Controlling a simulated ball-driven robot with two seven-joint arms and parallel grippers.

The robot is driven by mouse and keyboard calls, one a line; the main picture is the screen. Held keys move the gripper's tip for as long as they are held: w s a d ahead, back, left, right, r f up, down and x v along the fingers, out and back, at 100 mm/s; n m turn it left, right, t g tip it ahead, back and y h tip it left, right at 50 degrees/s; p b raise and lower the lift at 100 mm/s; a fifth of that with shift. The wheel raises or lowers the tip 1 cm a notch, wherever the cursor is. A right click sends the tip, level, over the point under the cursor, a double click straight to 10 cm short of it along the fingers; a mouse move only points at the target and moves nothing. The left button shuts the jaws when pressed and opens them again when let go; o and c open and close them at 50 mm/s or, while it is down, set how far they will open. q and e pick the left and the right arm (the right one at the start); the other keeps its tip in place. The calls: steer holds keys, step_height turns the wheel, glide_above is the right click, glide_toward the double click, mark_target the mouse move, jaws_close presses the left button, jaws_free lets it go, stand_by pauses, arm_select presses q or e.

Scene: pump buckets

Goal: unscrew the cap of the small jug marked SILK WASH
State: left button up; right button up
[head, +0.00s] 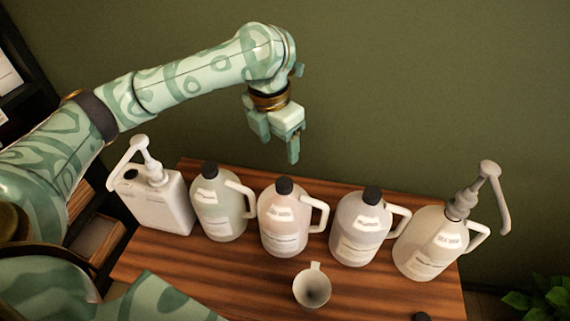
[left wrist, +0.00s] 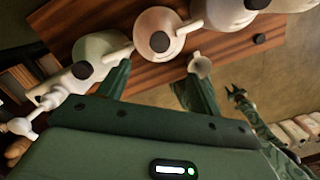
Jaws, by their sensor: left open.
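Three translucent jugs with black screw caps stand in a row on the wooden table: a greenish left jug (head: 222,217), a pinkish middle jug (head: 283,229) and a pale right jug (head: 358,235). Their labels are too small to read, so I cannot tell which says SILK WASH.
A pump bottle (head: 160,208) stands at the left end and a pump jug (head: 430,247) at the right end. A white funnel-like cup (head: 312,289) sits in front of the middle jugs. A loose black cap (head: 421,317) lies near the table's front edge (head: 380,303).

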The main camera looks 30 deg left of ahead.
mark_target(284, 182)
arm_select(q)
steer(key=f+b, duration=0.1)
steer(key=f, duration=0.2)
steer(key=w+f+b, duration=0.1)
steer(key=f, duration=0.3)
steer(key=f+b, duration=0.1)
steer(key=f, duration=0.3)
steer(key=shift+w+d+f+b, duration=0.15)
steer(key=shift+d+f+b, duration=0.1)
steer(key=shift+b, duration=0.15)
steer(key=shift+w+f, duration=0.15)
steer(key=shift+f, duration=0.55)
steer(key=shift+c, duration=0.4)
steer(key=c, duration=1)
